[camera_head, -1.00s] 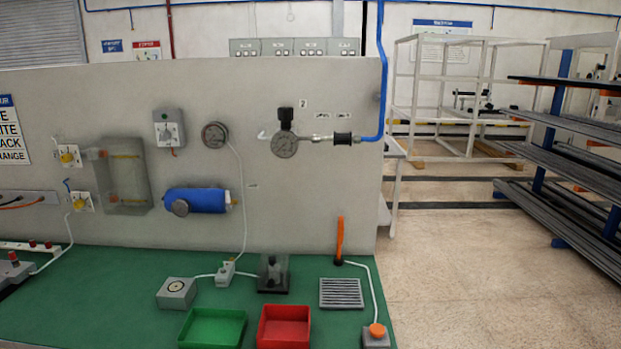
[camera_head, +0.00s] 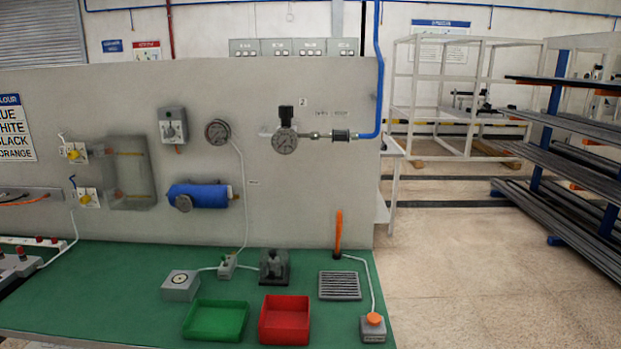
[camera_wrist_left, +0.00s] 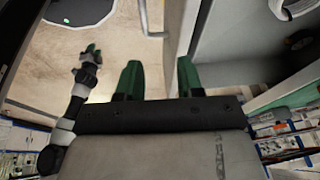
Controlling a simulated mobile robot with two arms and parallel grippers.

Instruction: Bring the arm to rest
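Neither of my arms shows in the head view. In the left wrist view my left gripper (camera_wrist_left: 159,80) has its two green-tipped fingers spread apart, with nothing between them. Pale floor and a light panel show beyond the fingers.
In the head view a green-topped bench (camera_head: 100,290) carries a green tray (camera_head: 216,320), a red tray (camera_head: 285,320) and a grey box with an orange button (camera_head: 373,328). A grey panel (camera_head: 290,220) stands behind. Metal racks (camera_head: 570,150) stand right; floor between is clear.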

